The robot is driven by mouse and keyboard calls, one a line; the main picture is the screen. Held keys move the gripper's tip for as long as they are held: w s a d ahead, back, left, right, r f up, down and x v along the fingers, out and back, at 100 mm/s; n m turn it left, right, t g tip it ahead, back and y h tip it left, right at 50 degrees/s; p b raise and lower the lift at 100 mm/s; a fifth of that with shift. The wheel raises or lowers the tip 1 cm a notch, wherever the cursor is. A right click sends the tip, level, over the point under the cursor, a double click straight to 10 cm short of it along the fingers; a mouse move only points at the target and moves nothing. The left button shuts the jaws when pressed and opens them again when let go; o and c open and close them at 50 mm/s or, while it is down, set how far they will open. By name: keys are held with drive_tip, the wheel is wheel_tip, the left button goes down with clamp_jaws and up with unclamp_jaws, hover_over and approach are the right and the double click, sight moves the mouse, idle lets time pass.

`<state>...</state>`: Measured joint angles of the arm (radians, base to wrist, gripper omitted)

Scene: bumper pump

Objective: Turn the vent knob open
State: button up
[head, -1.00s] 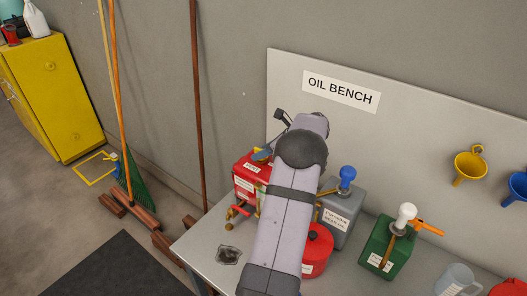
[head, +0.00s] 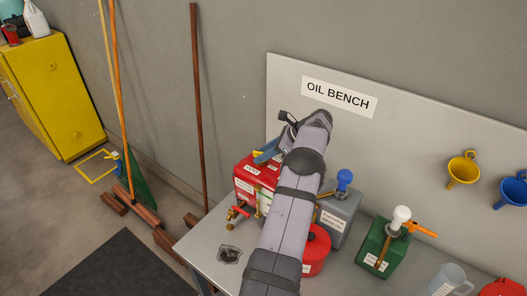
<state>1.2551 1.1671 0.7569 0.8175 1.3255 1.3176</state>
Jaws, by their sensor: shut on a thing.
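A red can (head: 243,185) stands on the bench, with a white label near its top that seems to read "VENT". A small yellow part, which looks like the vent knob (head: 257,154), shows at the can's top. My gripper (head: 264,156) comes down from the upper right with its blue-grey fingers at the can's top. It is shut on the vent knob, as far as the small view shows. The fingertips and most of the knob are hidden, so I cannot tell how far the knob is turned. My arm covers the can's right side.
A red round pot (head: 315,250), a grey can with a blue pump knob (head: 344,180) and a green can (head: 375,245) stand to the right. A brass tap (head: 232,226) is at the red can's front left.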

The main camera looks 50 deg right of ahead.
drive_tip(key=shift+d+r+n+y, duration=0.1)
drive_tip(key=shift+n+y, duration=0.2)
drive_tip(key=shift+n, duration=0.1)
drive_tip(key=o, duration=1)
drive_tip(key=shift+o, duration=0.2)
drive_tip(key=b+v, duration=0.1)
drive_tip(key=v, duration=0.4)
drive_tip(key=shift+b, duration=0.35)
drive_tip(key=shift+p+v, duration=0.4)
drive_tip(key=shift+v, duration=0.7)
